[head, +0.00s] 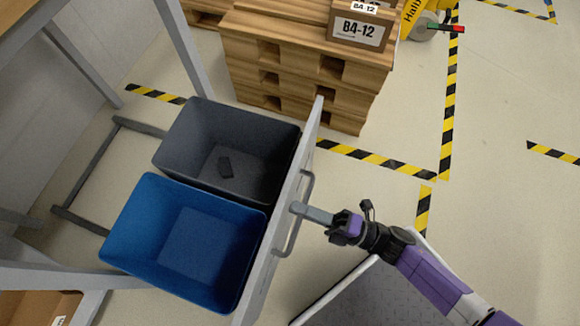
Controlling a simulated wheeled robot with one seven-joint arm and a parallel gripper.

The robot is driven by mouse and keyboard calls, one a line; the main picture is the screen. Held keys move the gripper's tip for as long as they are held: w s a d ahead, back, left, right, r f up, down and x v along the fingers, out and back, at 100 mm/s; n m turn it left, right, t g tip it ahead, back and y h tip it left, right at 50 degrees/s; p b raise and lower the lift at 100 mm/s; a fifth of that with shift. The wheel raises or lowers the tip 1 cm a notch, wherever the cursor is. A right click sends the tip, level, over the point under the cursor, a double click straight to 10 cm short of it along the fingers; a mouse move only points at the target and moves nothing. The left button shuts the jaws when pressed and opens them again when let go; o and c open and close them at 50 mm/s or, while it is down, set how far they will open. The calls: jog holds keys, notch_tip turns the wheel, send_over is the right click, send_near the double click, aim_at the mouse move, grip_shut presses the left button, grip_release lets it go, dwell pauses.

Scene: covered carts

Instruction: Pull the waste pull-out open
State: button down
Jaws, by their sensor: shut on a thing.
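The waste pull-out's front panel (289,209) stands out to the right of the bench frame, with its rails showing at left. It carries a dark grey bin (181,138) and a blue bin (131,222). A grey bar handle (306,190) runs along the outer face of the panel. My gripper (298,209) comes from the right and is shut on the handle near its middle. Its fingertips are small in view and partly cover the bar.
Stacked wooden pallets (240,48) with a labelled carton (362,25) stand behind the pull-out. A yellow machine (415,14) is at the top. A grey flat surface (375,295) lies below my arm. The floor at right is open, with striped tape.

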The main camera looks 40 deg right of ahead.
jog(key=shift+s+d, duration=0.1)
jog(key=shift+d, duration=0.05)
jog(key=c, duration=1.7)
grip_release()
jog(key=shift+p+v, duration=0.35)
jog(key=shift+v, duration=3.6)
